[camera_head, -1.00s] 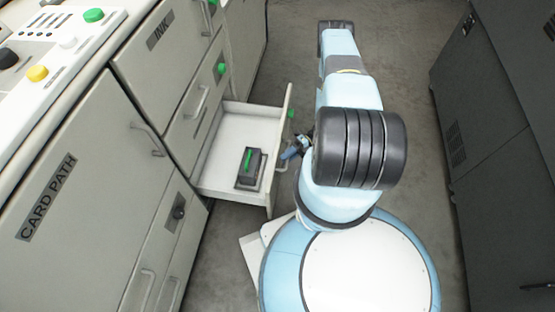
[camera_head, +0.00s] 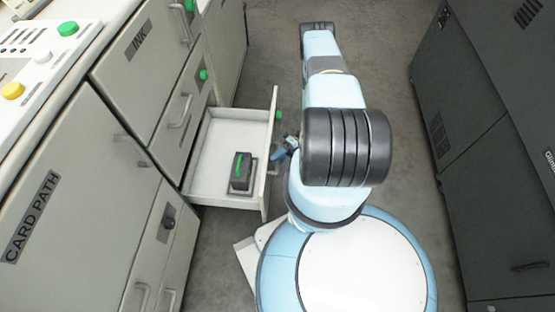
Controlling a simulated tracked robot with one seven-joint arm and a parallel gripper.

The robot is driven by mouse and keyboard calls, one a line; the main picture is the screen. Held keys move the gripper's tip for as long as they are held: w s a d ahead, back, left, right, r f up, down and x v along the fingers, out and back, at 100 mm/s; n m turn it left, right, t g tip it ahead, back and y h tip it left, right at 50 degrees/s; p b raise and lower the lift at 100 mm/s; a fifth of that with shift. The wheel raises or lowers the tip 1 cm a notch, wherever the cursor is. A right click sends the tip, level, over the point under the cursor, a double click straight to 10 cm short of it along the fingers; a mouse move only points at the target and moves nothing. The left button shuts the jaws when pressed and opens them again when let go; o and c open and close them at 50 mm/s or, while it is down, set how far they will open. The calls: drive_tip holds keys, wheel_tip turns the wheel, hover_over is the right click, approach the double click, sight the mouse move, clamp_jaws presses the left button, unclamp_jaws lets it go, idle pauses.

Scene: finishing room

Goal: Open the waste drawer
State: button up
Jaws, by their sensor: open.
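The waste drawer (camera_head: 213,173) stands pulled out from the cabinet on the left. Its inside is white, and its front panel (camera_head: 270,158) is seen nearly edge-on. A dark block with a green top (camera_head: 240,172) lies inside it. My gripper (camera_head: 280,155) is at the outer side of the front panel, by the drawer's handle. My arm partly covers the gripper. It is open; I cannot tell whether it touches the handle.
The cabinet has an INK door (camera_head: 140,45) and a CARD PATH door (camera_head: 60,190), both shut. A control panel (camera_head: 45,62) tops it. A dark cabinet (camera_head: 500,150) stands at the right.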

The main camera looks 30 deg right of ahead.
drive_tip(key=v, duration=1.3)
drive_tip(key=shift+d, duration=0.4)
drive_tip(key=shift+w, duration=0.1)
